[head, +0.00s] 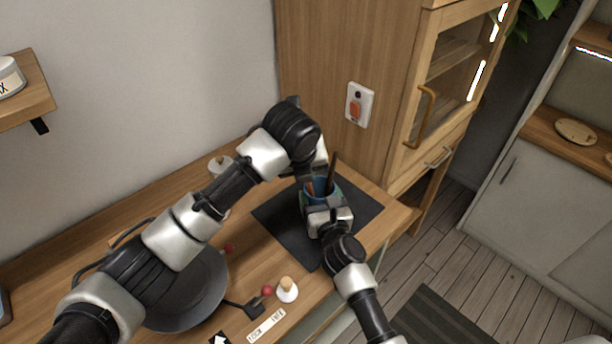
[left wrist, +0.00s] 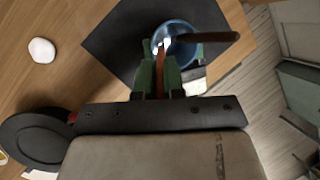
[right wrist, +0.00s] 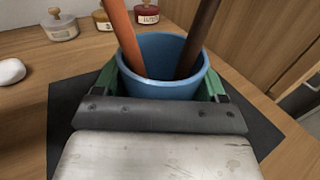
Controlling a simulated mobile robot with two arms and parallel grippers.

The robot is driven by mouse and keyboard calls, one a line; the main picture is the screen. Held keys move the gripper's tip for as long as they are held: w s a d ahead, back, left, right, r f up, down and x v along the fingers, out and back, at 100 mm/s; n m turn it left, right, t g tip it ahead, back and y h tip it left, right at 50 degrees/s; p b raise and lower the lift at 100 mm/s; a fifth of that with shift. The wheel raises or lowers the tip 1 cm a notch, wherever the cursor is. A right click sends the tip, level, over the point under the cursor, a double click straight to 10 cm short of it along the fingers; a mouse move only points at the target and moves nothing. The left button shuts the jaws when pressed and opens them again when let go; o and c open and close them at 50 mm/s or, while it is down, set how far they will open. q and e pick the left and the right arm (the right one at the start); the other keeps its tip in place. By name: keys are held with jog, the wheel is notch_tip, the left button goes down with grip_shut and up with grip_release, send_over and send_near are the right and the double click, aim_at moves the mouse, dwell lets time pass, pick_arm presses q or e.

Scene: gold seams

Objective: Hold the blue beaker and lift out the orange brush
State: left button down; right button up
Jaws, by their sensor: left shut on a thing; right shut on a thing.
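The blue beaker (head: 335,184) stands upright on a dark mat (head: 276,217). My right gripper (right wrist: 162,82) is shut on the beaker, with its green fingers on both sides of the wall. The orange brush (right wrist: 124,38) leans to the left inside the beaker, its lower end hidden by the rim. My left gripper (left wrist: 160,72) is above the beaker, shut on the brush's orange handle, which shows in the left wrist view (left wrist: 159,82).
A black round plate (head: 205,290) lies under my left arm. A white knob with a wooden top (head: 287,291) and a "LOCK FREE" label (head: 266,325) are near the front edge. Small lidded jars (right wrist: 59,25) stand along the back. A tall wooden cabinet (head: 330,60) rises behind the mat.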

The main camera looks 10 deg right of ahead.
pick_arm(q)
notch_tip(320, 180, up, 9)
jog(key=shift+f, duration=0.1)
pick_arm(e)
jog(key=o, duration=1.1)
jog(key=shift+s, duration=0.1)
jog(key=s, duration=0.7)
jog(key=s+d, duration=0.1)
jog(key=s, duration=0.3)
jog(key=shift+s+d, duration=0.1)
jog(key=shift+s, duration=0.25)
jog(key=shift+s, duration=0.1)
